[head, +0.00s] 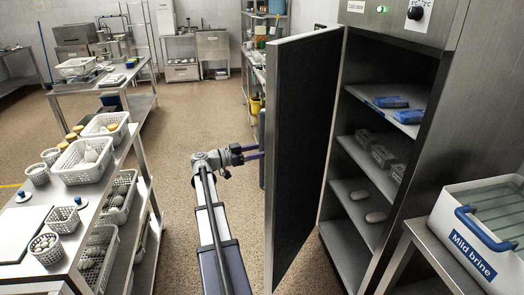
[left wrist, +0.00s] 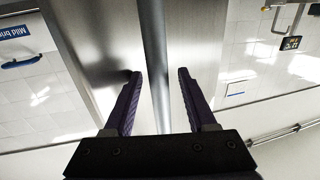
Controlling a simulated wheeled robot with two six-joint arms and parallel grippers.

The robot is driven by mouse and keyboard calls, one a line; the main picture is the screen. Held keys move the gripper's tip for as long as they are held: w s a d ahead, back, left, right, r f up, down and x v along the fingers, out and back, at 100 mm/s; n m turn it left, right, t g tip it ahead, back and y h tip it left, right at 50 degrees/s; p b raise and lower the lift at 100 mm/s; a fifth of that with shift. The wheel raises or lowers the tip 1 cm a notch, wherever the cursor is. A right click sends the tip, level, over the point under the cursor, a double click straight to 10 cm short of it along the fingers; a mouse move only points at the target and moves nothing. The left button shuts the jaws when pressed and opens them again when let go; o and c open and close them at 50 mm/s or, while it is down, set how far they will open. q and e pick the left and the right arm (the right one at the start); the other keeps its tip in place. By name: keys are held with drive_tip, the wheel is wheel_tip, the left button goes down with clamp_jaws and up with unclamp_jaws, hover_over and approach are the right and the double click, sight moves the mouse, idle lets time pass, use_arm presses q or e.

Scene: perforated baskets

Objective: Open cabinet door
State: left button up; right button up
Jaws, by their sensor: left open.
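The cabinet (head: 425,65) stands at the right, and its door (head: 300,140) is swung wide open, dark inner face showing. My right gripper is not in view.
A white "Mild brine" container (head: 480,240) sits on a steel table at the right. A steel table with white perforated baskets (head: 85,160) stands at the left. Shelving (head: 262,20) is behind the door. The floor between the left table and the door is clear.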

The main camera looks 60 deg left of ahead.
use_arm(q)
drive_tip(key=shift+s, duration=0.1)
drive_tip(key=s+a, duration=0.1)
drive_tip(key=s, duration=0.6)
drive_tip(key=shift+s+a, duration=0.25)
idle(0.4)
